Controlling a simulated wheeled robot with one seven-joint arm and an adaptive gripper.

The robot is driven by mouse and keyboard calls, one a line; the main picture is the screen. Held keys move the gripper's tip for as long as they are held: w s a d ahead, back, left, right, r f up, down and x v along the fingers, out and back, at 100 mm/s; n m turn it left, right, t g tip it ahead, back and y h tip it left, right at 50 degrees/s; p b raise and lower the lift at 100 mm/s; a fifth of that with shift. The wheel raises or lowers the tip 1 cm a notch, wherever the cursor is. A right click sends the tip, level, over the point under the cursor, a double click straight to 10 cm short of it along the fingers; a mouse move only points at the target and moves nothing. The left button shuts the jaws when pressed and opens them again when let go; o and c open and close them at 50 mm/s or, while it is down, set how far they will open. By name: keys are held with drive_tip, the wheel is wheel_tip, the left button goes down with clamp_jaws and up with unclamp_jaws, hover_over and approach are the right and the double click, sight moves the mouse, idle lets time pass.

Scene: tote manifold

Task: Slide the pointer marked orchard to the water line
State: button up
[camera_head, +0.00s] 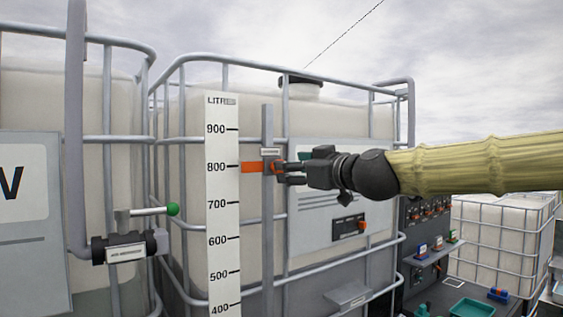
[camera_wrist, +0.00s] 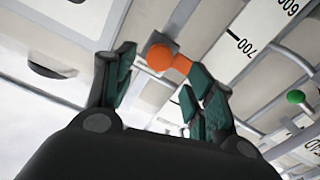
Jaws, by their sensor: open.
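In the wrist view the open fingers of my gripper (camera_wrist: 163,75) stand on either side of the round orange knob (camera_wrist: 160,57), which lies near the fingertips; contact cannot be told. The tote (camera_head: 180,220) looks darker low down, but its water line is not clear.
A valve with a green-tipped lever (camera_head: 172,209) stands left of the scale. Cage bars (camera_head: 330,263) surround the tote. A panel with an orange switch (camera_head: 362,225) is below my gripper. A control board (camera_head: 425,212) and a green tray (camera_head: 471,308) are at the right.

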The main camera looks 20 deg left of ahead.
sight(266, 167)
drive_tip(key=shift+p+x, duration=1.25)
drive_tip(key=shift+x, duration=1.75)
clamp_jaws()
